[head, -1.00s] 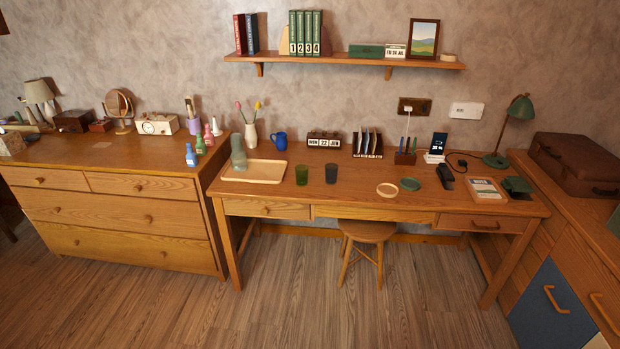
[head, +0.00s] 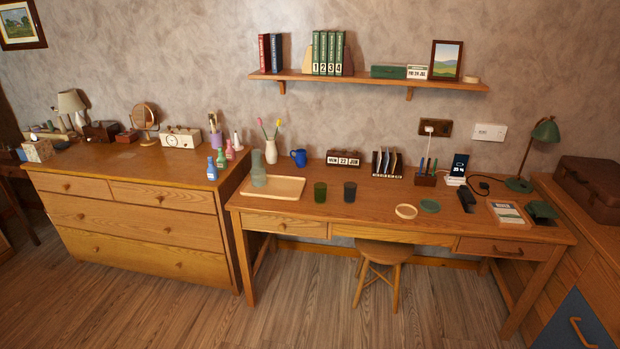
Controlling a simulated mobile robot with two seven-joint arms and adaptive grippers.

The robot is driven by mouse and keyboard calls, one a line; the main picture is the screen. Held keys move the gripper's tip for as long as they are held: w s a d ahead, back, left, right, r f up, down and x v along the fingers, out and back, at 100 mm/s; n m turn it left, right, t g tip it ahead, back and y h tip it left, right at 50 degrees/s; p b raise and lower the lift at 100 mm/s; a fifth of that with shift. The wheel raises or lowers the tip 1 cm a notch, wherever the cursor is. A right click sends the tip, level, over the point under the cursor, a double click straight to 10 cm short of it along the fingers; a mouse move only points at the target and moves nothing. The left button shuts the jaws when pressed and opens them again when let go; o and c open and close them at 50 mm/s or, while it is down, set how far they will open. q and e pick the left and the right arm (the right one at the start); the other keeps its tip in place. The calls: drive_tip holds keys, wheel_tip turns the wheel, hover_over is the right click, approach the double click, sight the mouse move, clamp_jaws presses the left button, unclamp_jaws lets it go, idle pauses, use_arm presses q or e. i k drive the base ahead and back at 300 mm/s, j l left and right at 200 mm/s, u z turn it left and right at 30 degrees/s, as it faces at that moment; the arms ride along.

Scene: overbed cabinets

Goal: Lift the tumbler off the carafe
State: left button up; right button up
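The carafe (head: 259,180) is a translucent grey-green vessel standing upright at the left end of the wooden tray (head: 286,193) on the desk. The tumbler (head: 256,158) appears as the narrower upper part, seated over the carafe's neck; the join between them is too small to make out clearly. Neither of my grippers is in view.
The dresser (head: 140,190) with small bottles adjoins on the left. A stool (head: 382,254) stands under the desk.

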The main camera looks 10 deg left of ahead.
sight(257, 161)
drive_tip(key=i+j+z, duration=0.15)
drive_tip(key=z, duration=0.25)
drive_tip(key=i+j+z, duration=0.1)
drive_tip(key=j+z, duration=0.15)
drive_tip(key=z, duration=0.15)
drive_tip(key=i+j+z, duration=0.15)
drive_tip(key=j, duration=0.2)
drive_tip(key=j+z, duration=0.1)
drive_tip(key=j, duration=0.2)
drive_tip(key=i+j+z, duration=0.15)
drive_tip(key=j, duration=0.2)
drive_tip(key=i+j, duration=0.1)
drive_tip(key=j, duration=0.6)
drive_tip(key=i+j+z, duration=0.15)
drive_tip(key=j, duration=1.3)
